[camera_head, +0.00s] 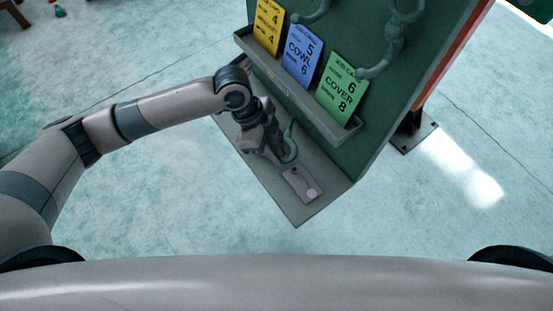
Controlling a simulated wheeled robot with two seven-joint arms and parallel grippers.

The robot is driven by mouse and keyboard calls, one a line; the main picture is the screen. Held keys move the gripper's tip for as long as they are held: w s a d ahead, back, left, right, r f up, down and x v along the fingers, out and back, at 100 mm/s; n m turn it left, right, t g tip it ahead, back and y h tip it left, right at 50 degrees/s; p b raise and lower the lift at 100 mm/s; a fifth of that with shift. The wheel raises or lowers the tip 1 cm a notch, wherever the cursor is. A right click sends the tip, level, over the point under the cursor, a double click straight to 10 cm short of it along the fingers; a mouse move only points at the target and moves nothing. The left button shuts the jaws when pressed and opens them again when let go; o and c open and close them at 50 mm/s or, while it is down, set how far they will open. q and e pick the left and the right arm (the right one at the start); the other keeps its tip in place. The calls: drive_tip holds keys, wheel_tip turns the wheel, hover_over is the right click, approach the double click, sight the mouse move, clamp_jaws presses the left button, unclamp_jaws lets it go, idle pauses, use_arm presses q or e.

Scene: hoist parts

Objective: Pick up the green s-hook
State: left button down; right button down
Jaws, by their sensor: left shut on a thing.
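The green s-hook (290,142) is a muted grey-green curved piece above the grey lower shelf (297,212) of the green panel. My left gripper (277,153) reaches in from the left over that shelf and is shut on the s-hook. The jaws hide part of the hook, and I cannot tell whether it touches the shelf. My right gripper is not in view.
The green panel (345,125) carries a ledge with yellow (268,25), blue (303,57) and green (341,84) cards. Curved green hooks (385,58) hang higher on it. A pale flat piece (301,184) lies on the shelf. Open floor surrounds the stand.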

use_arm(q)
drive_tip(key=s+d+r+b, duration=0.3)
drive_tip(key=s+d+r, duration=0.3)
drive_tip(key=s, duration=0.3)
drive_tip(key=shift+s+d+r, duration=0.25)
drive_tip(key=shift+d+r, duration=0.15)
drive_tip(key=shift+d, duration=0.05)
idle(0.7)
drive_tip(key=w+a+r+n+t+y+b, duration=0.1)
drive_tip(key=w+a+r+n+t+b, duration=0.1)
drive_tip(key=w+a+n, duration=0.8)
drive_tip(key=w+a+r+n+t+y+b, duration=0.1)
drive_tip(key=w+a+r+n+t, duration=0.3)
drive_tip(key=w+a+n, duration=0.5)
drive_tip(key=a+r+n+y, duration=0.1)
drive_tip(key=a, duration=0.7)
drive_tip(key=shift+w+n+y+b, duration=0.3)
drive_tip(key=shift+w+b, duration=0.05)
drive_tip(key=shift+s+a, duration=0.1)
